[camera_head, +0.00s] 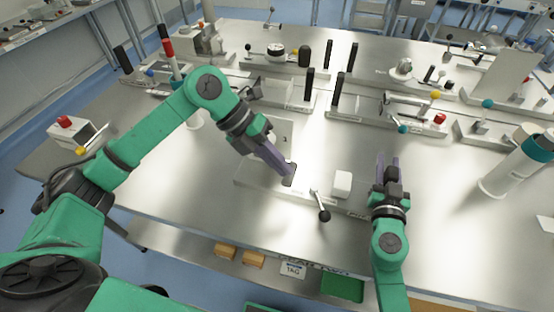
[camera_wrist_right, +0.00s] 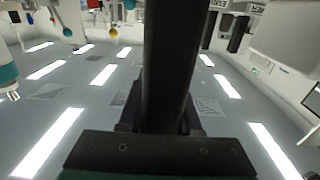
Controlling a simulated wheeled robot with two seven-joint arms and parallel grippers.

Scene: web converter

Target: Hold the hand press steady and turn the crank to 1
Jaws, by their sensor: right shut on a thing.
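The hand press appears to be the low pale metal base (camera_head: 253,184) in the middle of the table, with an upright plate behind my left gripper. A crank with a black ball knob (camera_head: 324,215) sticks out at its front, and a white block (camera_head: 342,183) stands to the right. My left gripper (camera_head: 284,170) points down over the base beside a dark part; contact and finger gap are unclear. My right gripper (camera_head: 387,160) stands right of the press, fingers pointing up, apart from the crank. It is shut on a dark thing, seen as a dark bar in the right wrist view (camera_wrist_right: 172,65).
A white bottle with a teal band (camera_head: 510,165) stands at the right. Fixtures with black upright handles (camera_head: 338,92) line the back. A box with a red button (camera_head: 70,130) is at the far left. Bare table lies between my right gripper and the bottle.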

